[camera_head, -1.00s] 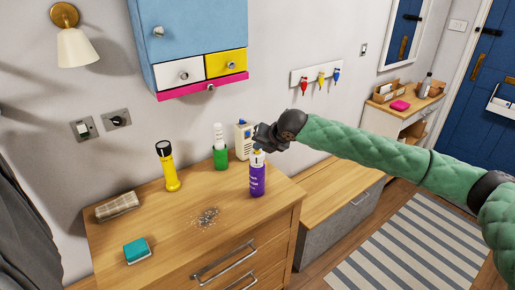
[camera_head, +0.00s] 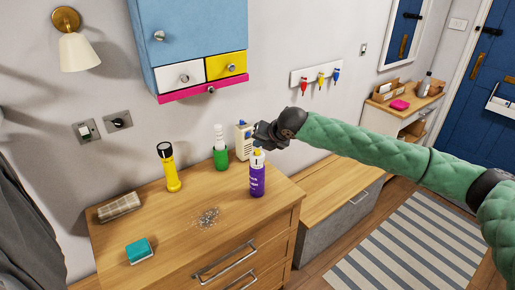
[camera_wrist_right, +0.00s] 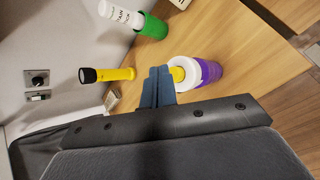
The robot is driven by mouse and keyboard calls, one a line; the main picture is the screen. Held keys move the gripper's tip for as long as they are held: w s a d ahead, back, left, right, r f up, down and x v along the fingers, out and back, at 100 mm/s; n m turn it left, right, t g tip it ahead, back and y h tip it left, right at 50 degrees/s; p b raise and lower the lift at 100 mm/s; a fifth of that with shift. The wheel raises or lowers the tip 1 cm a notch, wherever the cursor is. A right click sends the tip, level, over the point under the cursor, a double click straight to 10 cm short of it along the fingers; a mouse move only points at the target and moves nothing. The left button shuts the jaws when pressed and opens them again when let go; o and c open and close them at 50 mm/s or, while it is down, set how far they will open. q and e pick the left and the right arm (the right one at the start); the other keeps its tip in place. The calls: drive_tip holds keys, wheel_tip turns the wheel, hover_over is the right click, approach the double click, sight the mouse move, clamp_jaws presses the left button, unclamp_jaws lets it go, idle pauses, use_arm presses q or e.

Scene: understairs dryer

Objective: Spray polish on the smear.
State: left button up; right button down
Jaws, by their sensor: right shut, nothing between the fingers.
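The purple spray can (camera_head: 257,178) with a white top and a yellow nozzle stands upright on the wooden dresser, near its right edge. In the right wrist view the can (camera_wrist_right: 210,72) shows its top close to the fingers. My right gripper (camera_head: 259,143) is just above the can's top. In the wrist view its blue fingers (camera_wrist_right: 157,85) are shut together with nothing between them, beside the yellow nozzle; whether they touch it I cannot tell. The grey speckled smear (camera_head: 208,217) lies on the dresser top, left of and nearer than the can. My left gripper is out of view.
A blue cabinet (camera_head: 205,35) hangs above. A lower bench (camera_head: 320,195) stands right.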

sight(259, 151)
wheel_tip(259, 151, up, 5)
drive_tip(key=p, duration=0.3)
drive_tip(key=shift+p, duration=0.4)
idle(2.1)
